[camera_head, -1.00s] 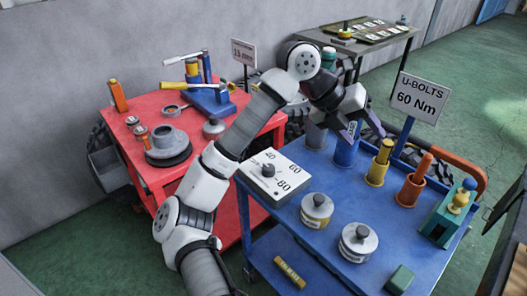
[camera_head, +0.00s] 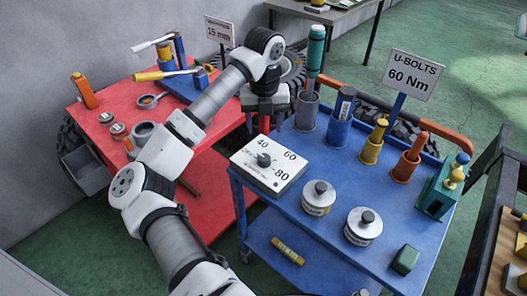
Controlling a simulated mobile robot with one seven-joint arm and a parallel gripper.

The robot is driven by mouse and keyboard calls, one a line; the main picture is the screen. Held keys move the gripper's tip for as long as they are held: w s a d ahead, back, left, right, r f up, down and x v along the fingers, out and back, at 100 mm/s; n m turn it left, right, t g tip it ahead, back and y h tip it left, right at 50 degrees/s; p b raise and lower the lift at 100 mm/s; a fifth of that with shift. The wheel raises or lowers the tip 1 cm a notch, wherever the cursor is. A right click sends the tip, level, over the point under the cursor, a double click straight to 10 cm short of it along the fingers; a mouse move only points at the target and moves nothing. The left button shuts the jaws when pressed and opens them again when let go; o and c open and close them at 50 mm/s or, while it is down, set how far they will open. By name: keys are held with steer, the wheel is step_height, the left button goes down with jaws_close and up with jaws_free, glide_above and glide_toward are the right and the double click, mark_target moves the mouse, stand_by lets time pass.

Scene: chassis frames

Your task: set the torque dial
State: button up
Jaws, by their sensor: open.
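The torque dial is a white box (camera_head: 251,174) with a dark round knob (camera_head: 263,160) and the marks 40, 60 and 80 on its face. It sits at the left corner of the blue cart (camera_head: 315,166). I cannot tell which mark the knob points at. A sign (camera_head: 413,74) on the cart reads "U-BOLTS 60 Nm". My gripper (camera_head: 264,126) is open and empty, pointing down just behind the dial's far edge in the picture, apart from the knob. The knob is in clear view.
Holders with a green-handled tool (camera_head: 315,52), a blue cylinder (camera_head: 341,118), and yellow and orange tools line the cart's back. Two lidded tins (camera_head: 318,197) (camera_head: 362,226) stand in front of the dial's right. A red table (camera_head: 130,90) with tools lies left.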

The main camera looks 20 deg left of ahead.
mark_target(264, 157)
step_height(264, 157, down, 12)
steer(key=p, duration=0.2)
steer(key=shift+r+p, duration=0.25)
steer(key=shift+p, duration=0.15)
steer(key=c, duration=1)
